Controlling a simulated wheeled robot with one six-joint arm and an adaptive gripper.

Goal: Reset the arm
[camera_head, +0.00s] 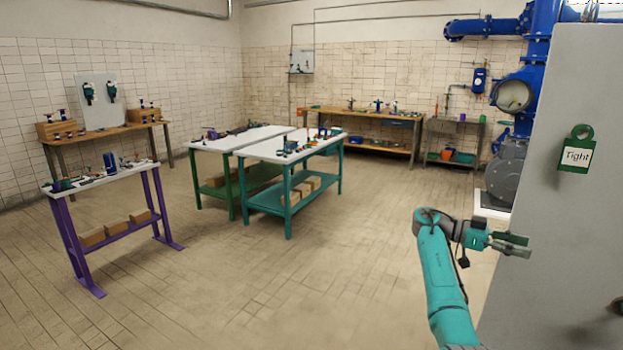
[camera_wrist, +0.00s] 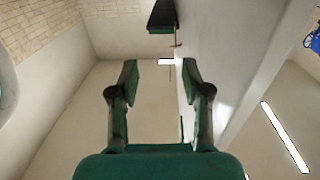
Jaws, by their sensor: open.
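My teal arm (camera_head: 440,285) rises at the lower right of the head view, bent at its top. My gripper (camera_head: 522,244) points right, close in front of the grey panel, below and left of the green "Tight" tag. In the wrist view, the two fingers of my gripper (camera_wrist: 160,78) stand apart with nothing between them. A dark green-edged object (camera_wrist: 162,17) shows above the fingertips in that view; I cannot tell for sure what it is.
The grey panel (camera_head: 575,90) fills the right side and carries the green tag (camera_head: 577,150). A teal table (camera_head: 268,149), a purple table (camera_head: 85,186) and wall benches (camera_head: 350,115) stand farther off. Blue pipes (camera_head: 540,45) are behind the panel. The tiled floor between is clear.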

